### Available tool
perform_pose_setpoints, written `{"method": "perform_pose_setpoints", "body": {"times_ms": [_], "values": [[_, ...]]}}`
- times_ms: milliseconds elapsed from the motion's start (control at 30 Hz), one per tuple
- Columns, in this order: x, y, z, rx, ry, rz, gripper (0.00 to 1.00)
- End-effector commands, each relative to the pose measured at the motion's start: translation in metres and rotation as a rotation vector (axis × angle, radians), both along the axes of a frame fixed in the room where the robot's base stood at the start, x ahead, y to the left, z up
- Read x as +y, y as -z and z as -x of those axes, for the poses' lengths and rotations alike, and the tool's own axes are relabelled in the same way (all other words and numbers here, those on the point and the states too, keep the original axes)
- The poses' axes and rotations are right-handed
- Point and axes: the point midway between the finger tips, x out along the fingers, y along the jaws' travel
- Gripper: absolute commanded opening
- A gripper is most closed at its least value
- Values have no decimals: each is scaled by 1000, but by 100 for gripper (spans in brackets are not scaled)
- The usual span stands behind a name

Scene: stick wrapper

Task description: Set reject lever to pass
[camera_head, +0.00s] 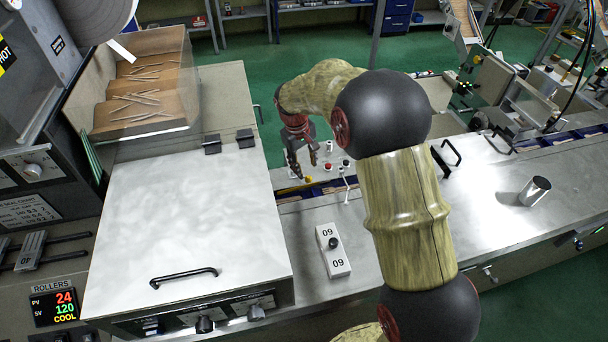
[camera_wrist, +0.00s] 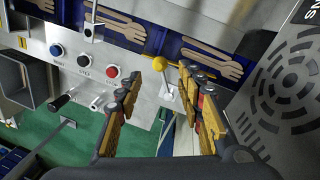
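A lever with a yellow ball knob (camera_wrist: 158,63) stands on a small pale plate on the control panel. I take it for the reject lever; no label on it is readable. In the head view the yellow knob (camera_head: 308,179) shows just below my gripper (camera_head: 302,164). In the wrist view my gripper (camera_wrist: 173,69) is open and empty, its two fingers apart.
Blue, black and red push buttons (camera_wrist: 84,60) sit left of the lever on the panel. A blue conveyor (camera_wrist: 210,55) carries wooden forks behind it. A perforated grey cover (camera_wrist: 295,85) stands close on the right.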

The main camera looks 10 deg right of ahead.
Motion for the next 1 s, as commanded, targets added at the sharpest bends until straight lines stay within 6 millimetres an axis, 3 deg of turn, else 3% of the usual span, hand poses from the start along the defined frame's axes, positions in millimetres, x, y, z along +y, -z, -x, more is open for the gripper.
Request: {"method": "perform_pose_setpoints", "body": {"times_ms": [400, 833, 1000], "values": [[-9, 59, -3, 0, 2, 0, 38], [-10, 67, -4, -2, 2, -1, 37], [-10, 67, -4, -2, 2, -1, 28]]}}
